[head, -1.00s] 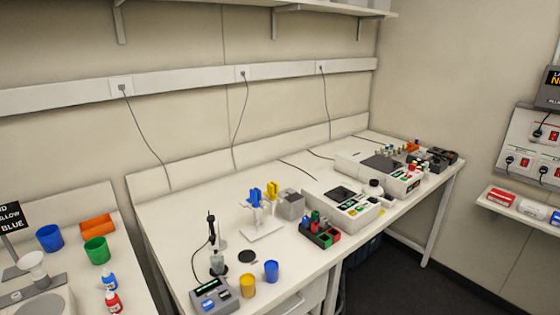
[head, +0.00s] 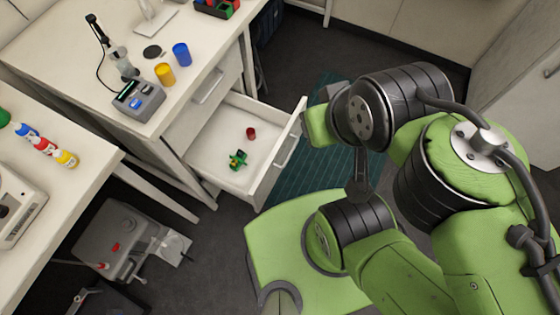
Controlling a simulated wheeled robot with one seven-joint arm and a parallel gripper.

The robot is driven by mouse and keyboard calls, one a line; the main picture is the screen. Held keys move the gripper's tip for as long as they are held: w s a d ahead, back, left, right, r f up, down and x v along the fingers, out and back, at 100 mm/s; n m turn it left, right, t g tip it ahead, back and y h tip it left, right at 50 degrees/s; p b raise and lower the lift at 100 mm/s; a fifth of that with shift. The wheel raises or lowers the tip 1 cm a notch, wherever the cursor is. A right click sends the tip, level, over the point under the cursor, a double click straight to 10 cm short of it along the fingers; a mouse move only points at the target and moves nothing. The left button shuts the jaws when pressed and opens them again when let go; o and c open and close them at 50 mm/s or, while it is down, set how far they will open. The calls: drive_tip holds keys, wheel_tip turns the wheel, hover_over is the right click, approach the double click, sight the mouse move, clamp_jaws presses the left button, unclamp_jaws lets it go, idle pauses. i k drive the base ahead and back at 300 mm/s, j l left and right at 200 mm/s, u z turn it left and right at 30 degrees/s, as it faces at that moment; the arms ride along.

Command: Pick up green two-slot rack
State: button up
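A small green object (head: 238,160), probably the green two-slot rack, lies on the floor of the open drawer (head: 207,155). It is too small for its slots to be made out clearly. A small red round item (head: 251,133) lies behind it and a little to the right, apart from it. My green and black arm fills the right side of the head view, to the right of the drawer. My gripper's fingers cannot be made out. Nothing visible of my arm touches the green object.
The drawer front (head: 284,160) stands out from under the bench (head: 60,50). Above it on the bench are a yellow cup (head: 165,75), a blue cup (head: 181,54) and a meter (head: 138,102). A grey apparatus (head: 125,240) stands at lower left.

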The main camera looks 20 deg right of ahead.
sight(240, 160)
drive_tip(key=i+l+u, duration=0.1)
drive_tip(key=u, duration=0.4)
drive_tip(key=l+u, duration=0.1)
drive_tip(key=u, duration=0.4)
drive_tip(key=i+l+u, duration=0.1)
drive_tip(key=u, duration=0.45)
drive_tip(key=l+u, duration=0.2)
drive_tip(key=u, duration=0.3)
drive_tip(key=l+u, duration=0.15)
drive_tip(key=u, duration=0.35)
drive_tip(key=l+u, duration=0.15)
drive_tip(key=u, duration=0.35)
drive_tip(key=k+l+u, duration=0.1)
drive_tip(key=u, duration=0.4)
drive_tip(key=l+u, duration=0.1)
drive_tip(key=u, duration=0.45)
drive_tip(key=k, duration=0.05)
